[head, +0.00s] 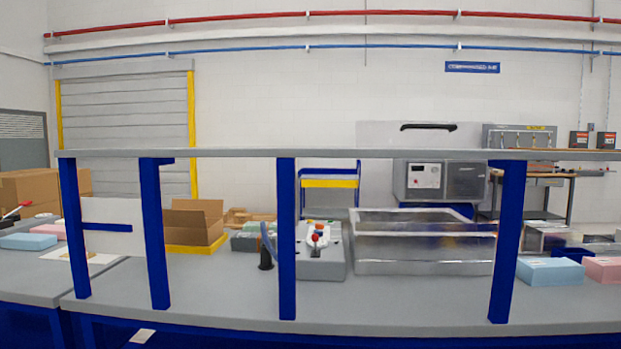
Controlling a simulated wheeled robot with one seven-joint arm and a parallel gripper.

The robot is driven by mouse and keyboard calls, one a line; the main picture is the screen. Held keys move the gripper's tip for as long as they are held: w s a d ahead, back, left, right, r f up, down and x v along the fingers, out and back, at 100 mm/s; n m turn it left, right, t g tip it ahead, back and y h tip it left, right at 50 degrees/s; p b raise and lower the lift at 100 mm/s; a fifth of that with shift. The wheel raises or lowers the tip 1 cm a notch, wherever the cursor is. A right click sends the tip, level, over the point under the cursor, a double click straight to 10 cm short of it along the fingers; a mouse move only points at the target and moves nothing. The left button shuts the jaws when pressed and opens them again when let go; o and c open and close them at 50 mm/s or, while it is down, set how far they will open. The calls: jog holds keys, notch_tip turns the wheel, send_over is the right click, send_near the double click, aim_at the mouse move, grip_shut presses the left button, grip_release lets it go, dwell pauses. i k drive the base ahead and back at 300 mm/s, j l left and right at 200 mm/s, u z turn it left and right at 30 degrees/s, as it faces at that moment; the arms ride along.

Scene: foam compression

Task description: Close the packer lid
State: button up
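The packer appears to be the large box (424,267) with clear walls and a metal rim on the bench, right of centre. Its top looks uncovered. A pale upright panel (385,135) with a black handle rises behind the shelf above it and looks like the raised lid. The shelf hides where the panel joins anything below. My gripper is not in view.
A grey shelf (390,154) on blue posts (287,240) crosses in front of the packer. A grey control box (320,265) with coloured knobs stands left of it. Blue (550,271) and pink foam blocks (604,270) lie right. Front bench surface (400,305) is clear.

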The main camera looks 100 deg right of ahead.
aim_at(359, 226)
jog(key=z, duration=2.2)
